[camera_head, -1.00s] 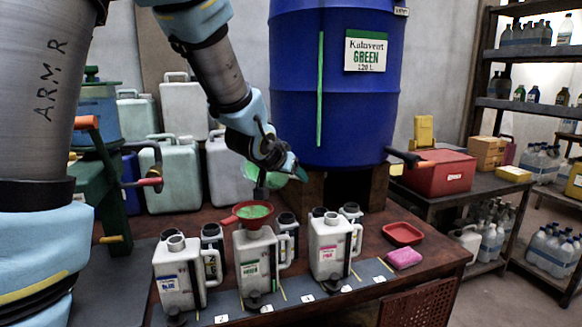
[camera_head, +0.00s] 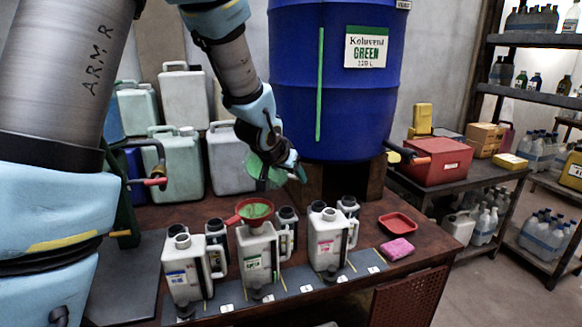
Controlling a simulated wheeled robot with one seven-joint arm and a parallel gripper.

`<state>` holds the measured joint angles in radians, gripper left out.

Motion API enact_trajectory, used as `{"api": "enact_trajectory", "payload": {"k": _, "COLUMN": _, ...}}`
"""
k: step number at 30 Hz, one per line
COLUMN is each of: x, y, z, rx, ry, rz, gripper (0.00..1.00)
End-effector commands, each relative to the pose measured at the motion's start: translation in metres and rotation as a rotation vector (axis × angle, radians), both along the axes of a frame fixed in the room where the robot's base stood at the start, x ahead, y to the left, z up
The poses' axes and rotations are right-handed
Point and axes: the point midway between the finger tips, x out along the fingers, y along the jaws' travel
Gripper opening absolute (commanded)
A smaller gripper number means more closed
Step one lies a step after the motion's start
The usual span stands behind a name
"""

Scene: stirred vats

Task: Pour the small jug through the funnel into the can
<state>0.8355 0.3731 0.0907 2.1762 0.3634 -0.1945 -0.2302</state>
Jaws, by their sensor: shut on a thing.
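My gripper (camera_head: 288,168) hangs above the row of cans and is shut on the small green jug (camera_head: 258,170). The jug is tipped, partly hidden by the gripper, and sits above and slightly right of the funnel, apart from it. Green liquid (camera_head: 256,209) shows inside the funnel. I see no clear stream between jug and funnel.
A white can with a blue label (camera_head: 184,270) stands left and one with a pink label (camera_head: 326,240) right. Dark-capped containers stand behind them. A red tray (camera_head: 398,223) and pink sponge (camera_head: 397,249) lie at right. A blue drum (camera_head: 300,90) stands behind.

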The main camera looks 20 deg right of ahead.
Motion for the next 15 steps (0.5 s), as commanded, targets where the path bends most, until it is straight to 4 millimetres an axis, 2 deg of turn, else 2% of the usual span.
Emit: {"api": "enact_trajectory", "payload": {"k": 15, "x": -0.0004, "y": 0.0006, "z": 0.0038, "rx": 0.077, "ry": 0.066, "rz": 0.000, "gripper": 0.00}}
